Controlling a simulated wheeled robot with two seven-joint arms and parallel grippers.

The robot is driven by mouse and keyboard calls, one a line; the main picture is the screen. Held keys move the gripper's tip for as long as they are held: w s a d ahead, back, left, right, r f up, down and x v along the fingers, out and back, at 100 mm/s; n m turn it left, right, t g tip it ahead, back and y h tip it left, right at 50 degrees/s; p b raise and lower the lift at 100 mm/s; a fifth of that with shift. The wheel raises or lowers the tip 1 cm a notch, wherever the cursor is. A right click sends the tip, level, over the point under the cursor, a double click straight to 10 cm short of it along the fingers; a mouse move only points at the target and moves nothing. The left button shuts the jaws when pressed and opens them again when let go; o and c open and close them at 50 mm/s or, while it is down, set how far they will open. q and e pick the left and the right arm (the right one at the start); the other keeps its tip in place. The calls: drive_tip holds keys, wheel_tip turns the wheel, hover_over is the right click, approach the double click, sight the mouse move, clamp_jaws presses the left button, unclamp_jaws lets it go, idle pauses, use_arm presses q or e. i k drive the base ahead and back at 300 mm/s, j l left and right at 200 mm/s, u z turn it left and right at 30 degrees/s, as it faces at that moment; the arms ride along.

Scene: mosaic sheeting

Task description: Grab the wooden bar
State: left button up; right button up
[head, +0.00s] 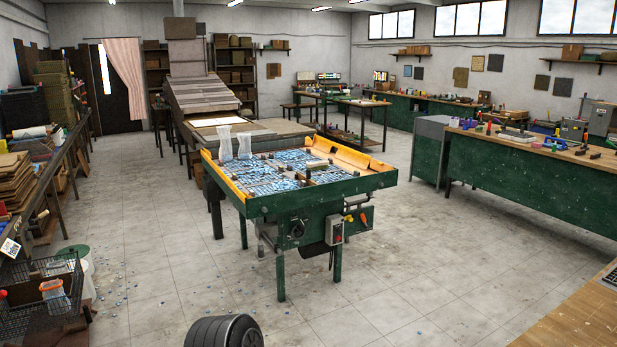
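A green-framed table (345,188) stands in the middle of the head view, with blue mosaic pieces (268,174) spread over its top. A small tan, wood-coloured piece (317,164) lies on the mosaic near the table's far right side. It may be the wooden bar, but it is too small to be sure. Small dark blocks sit around it. Neither of my grippers is in view.
Clear bags (235,145) stand at the table's back left corner. A control box (334,231) hangs on its front. A cluttered shelf (30,215) lines the left, and a green workbench (530,175) the right. Tiled floor (430,270) around the table is mostly open, with scattered blue chips.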

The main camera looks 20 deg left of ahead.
sight(302, 176)
drive_tip(key=i+j+u, duration=0.35)
drive_tip(key=j, duration=0.15)
drive_tip(key=i+j+u, duration=0.85)
drive_tip(key=i+u, duration=0.15)
drive_tip(key=i, duration=0.35)
drive_tip(key=i+u, duration=0.35)
drive_tip(key=i+j+z, duration=0.1)
drive_tip(key=i+z, duration=0.2)
drive_tip(key=i, duration=0.2)
drive_tip(key=i+j+z, duration=0.25)
drive_tip(key=i, duration=0.2)
drive_tip(key=i+j+z, duration=0.3)
drive_tip(key=i, duration=0.15)
drive_tip(key=i+j+z, duration=0.2)
drive_tip(key=z, duration=0.25)
drive_tip(key=i+j+z, duration=0.25)
drive_tip(key=z, duration=0.25)
drive_tip(key=i+j+z, duration=0.15)
drive_tip(key=j+z, duration=0.3)
drive_tip(key=i+j+z, duration=0.1)
drive_tip(key=j+z, duration=0.25)
drive_tip(key=z, duration=0.15)
drive_tip(key=j+z, duration=0.65)
drive_tip(key=j, duration=0.2)
drive_tip(key=k+j+z, duration=0.15)
drive_tip(key=j, duration=0.25)
